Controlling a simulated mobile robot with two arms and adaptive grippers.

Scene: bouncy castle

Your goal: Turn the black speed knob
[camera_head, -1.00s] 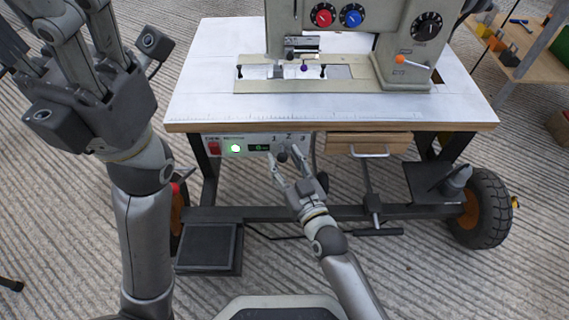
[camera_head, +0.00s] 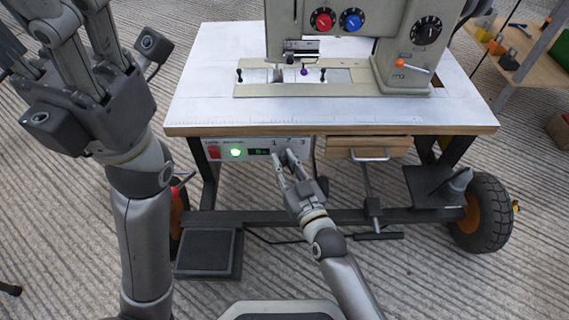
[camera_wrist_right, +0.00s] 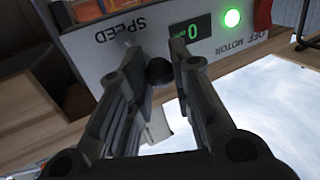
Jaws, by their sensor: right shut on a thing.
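The black speed knob (camera_wrist_right: 158,72) sits on the light control panel (camera_wrist_right: 118,58), below the inverted word SPEED in the right wrist view. My right gripper (camera_head: 283,156) is at the panel under the table edge. In the right wrist view its two fingers (camera_wrist_right: 155,66) are on either side of the knob and shut on it. In the head view the fingers mostly hide the knob. A small display (camera_wrist_right: 190,32) beside it shows a green 0. My left gripper (camera_head: 85,95) is raised at the upper left, away from the panel, with its fingertips cut off by the frame.
A green lamp (camera_head: 236,153) glows on the panel and a red switch (camera_head: 213,152) is left of it. The sewing machine (camera_head: 402,50) stands on the white table top (camera_head: 215,75). A wooden drawer (camera_head: 372,147) is right of the panel. A black pedal (camera_head: 209,250) lies below.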

